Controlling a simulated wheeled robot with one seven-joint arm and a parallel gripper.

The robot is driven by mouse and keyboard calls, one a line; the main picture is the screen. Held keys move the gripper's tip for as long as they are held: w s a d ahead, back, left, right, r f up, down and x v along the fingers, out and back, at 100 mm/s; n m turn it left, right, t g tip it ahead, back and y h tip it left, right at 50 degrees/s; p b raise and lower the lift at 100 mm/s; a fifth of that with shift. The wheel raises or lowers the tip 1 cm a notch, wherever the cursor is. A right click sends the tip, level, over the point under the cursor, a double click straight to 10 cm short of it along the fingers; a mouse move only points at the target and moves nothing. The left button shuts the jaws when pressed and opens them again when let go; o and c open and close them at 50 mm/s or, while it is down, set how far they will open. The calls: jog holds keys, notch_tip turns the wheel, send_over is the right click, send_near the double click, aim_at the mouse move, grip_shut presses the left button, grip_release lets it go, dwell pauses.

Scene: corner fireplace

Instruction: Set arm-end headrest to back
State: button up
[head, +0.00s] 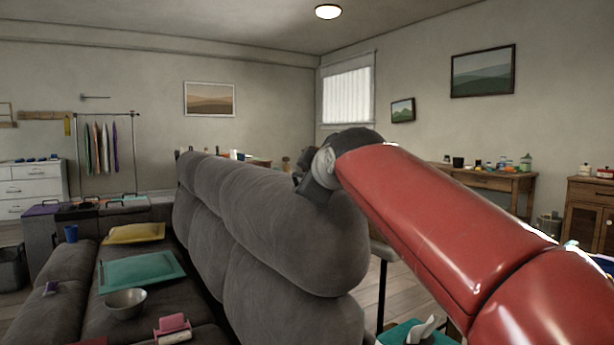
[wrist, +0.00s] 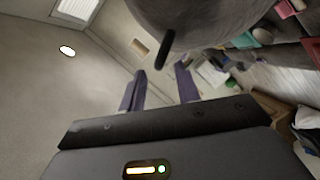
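The grey sofa's back has several rounded headrest sections in a row; the nearest headrest (head: 315,240) is at the right end in the head view. I cannot tell which one is the arm-end headrest. In the wrist view a grey rounded cushion (wrist: 200,15) fills the top, with a dark bar (wrist: 165,48) sticking out below it. My gripper (wrist: 160,72) has two purple fingers apart, with nothing between them; the bar is just beyond the fingertips, apart from them. In the head view the fingers are hidden behind my wrist and the sofa back.
A wooden desk (head: 490,182) with bottles stands along the right wall. A teal tissue box (head: 405,333) is low beside my arm. Floor shows behind the sofa.

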jog(key=shift+p+x, duration=0.3)
jog(key=shift+x, duration=1.95)
jog(key=shift+c, duration=0.4)
grip_shut()
